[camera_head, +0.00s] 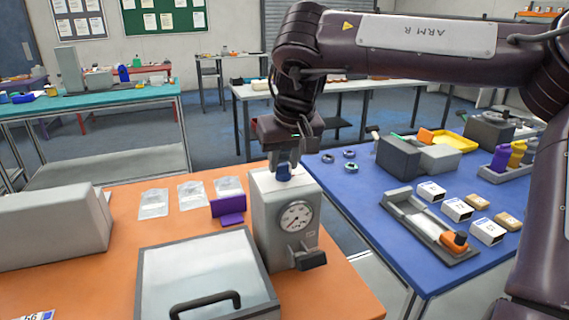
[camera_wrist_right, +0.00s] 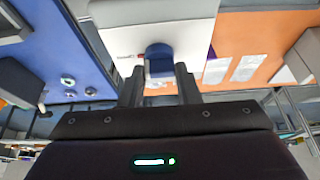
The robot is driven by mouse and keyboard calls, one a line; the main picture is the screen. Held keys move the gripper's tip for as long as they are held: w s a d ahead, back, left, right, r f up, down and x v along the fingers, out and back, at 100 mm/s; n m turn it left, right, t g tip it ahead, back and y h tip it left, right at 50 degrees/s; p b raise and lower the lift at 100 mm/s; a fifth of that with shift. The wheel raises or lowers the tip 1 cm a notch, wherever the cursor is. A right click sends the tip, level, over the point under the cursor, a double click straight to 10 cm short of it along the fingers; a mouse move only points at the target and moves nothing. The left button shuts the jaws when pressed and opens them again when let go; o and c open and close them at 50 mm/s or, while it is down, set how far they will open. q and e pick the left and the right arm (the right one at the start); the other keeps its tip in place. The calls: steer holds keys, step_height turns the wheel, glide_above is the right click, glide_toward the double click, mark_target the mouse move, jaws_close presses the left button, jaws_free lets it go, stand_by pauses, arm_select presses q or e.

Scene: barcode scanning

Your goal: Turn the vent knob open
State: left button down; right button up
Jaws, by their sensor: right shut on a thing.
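The vent knob is a small blue knob (camera_head: 283,172) on top of a pale grey box (camera_head: 270,215) with a round pressure gauge (camera_head: 296,217) on its front. It also shows in the right wrist view (camera_wrist_right: 158,58), between the two dark fingers. My right gripper (camera_head: 285,163) comes down from above and is shut on the blue knob. The knob's exact turn angle cannot be told, as the fingers partly cover it. My left gripper is not in view.
A clear-lidded chamber with a black handle (camera_head: 205,300) stands in front of the gauge box. A purple stand (camera_head: 228,208) and several clear pouches (camera_head: 191,194) lie to its left. A blue table (camera_head: 370,195) with boxes and a slide fixture (camera_head: 425,225) is at right.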

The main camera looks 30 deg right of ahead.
steer(key=shift+r, duration=0.1)
stand_by(0.3)
steer(key=o, duration=1)
steer(key=shift+c, duration=0.2)
steer(key=v, duration=0.7)
steer(key=shift+r+b, duration=0.3)
steer(key=shift+s, duration=0.15)
